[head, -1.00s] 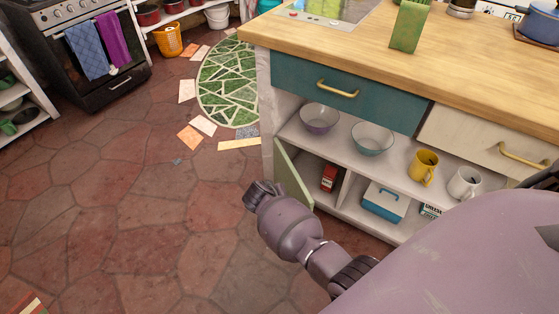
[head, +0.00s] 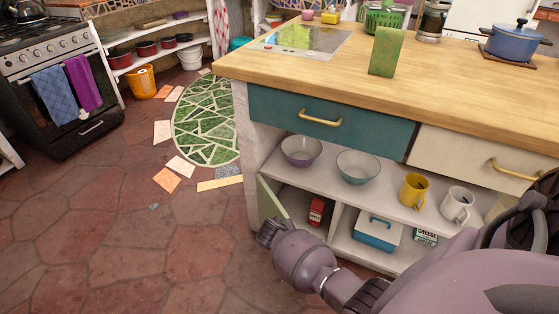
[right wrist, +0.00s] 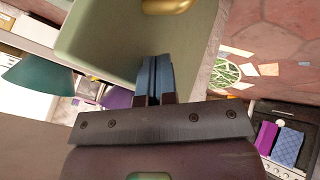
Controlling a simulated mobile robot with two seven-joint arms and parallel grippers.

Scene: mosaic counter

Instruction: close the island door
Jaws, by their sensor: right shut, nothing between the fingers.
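The island door (head: 271,206) is a pale green panel standing open at the left end of the island's lower shelf. In the right wrist view, the green door (right wrist: 105,45) fills the upper middle, with a gold handle (right wrist: 166,5) at the top edge. My right gripper (head: 264,232) is shut and empty, low at the door's bottom edge in the head view. In the right wrist view, its closed fingers (right wrist: 154,62) overlap the panel; I cannot tell whether they touch it. My left gripper is not in view.
Behind the door, the lower compartment holds a red box (head: 317,211). A blue-and-white container (head: 377,234) sits right of the divider. Bowls and mugs stand on the shelf above, under a teal drawer (head: 300,112). Floor left of the island is mostly clear, with loose tiles near a green mosaic (head: 207,120).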

